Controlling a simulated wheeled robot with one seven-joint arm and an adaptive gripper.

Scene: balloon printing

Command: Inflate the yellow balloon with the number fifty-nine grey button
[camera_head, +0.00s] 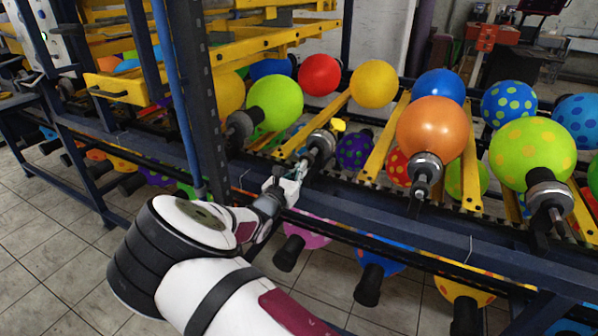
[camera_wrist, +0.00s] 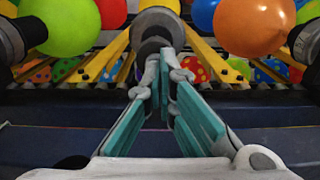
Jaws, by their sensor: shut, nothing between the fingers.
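A small limp yellow balloon (camera_head: 338,125) sits on the far end of a dark and metal holder (camera_head: 322,145) in the middle of the rack, in the head view. The holder also shows in the wrist view (camera_wrist: 157,22), straight ahead. My gripper (camera_head: 303,168) is at the near end of this holder, its fingertips shut and empty. In the wrist view my gripper (camera_wrist: 170,56) points at the holder's round grey end (camera_wrist: 152,46); I cannot tell whether they touch. No number fifty-nine can be read, and the fingers partly hide the grey end.
An inflated green balloon (camera_head: 275,102) is on the holder to the left, and an orange balloon (camera_head: 433,127) on the one to the right. A round yellow balloon (camera_head: 374,84) is behind. Yellow rails (camera_head: 383,140) flank the holder. A dark blue beam (camera_head: 400,210) runs along the rack's front.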

